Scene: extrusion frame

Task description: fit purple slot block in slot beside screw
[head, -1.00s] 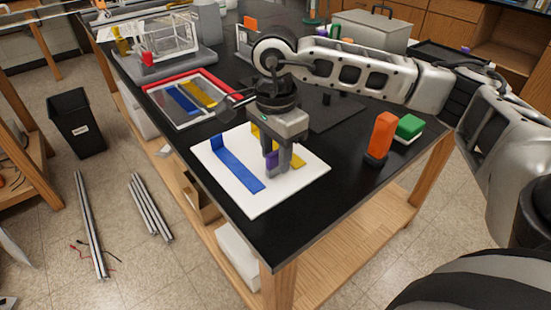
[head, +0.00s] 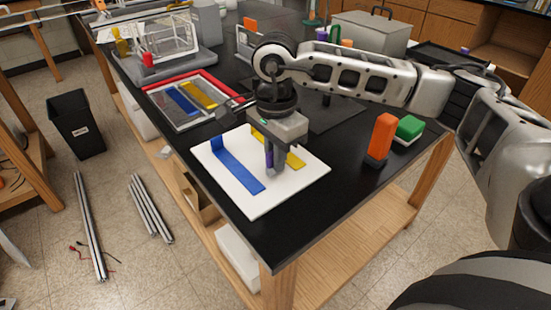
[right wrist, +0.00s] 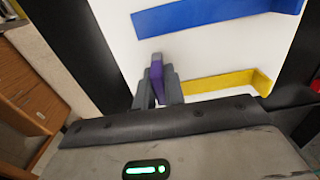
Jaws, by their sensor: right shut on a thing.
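The purple slot block (head: 269,160) is small and mostly hidden between the fingers of my right gripper (head: 274,162). The gripper is shut on it over the white board (head: 225,143), right of the blue strip (head: 238,171) and by the yellow strip (head: 295,161). I cannot make out a screw or slot. My left gripper is not in view.
An orange block (head: 381,135) and a green block (head: 409,127) stand on the black table to the right. A red-rimmed tray (head: 180,75) lies behind the board. The table's front edge is close to the board.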

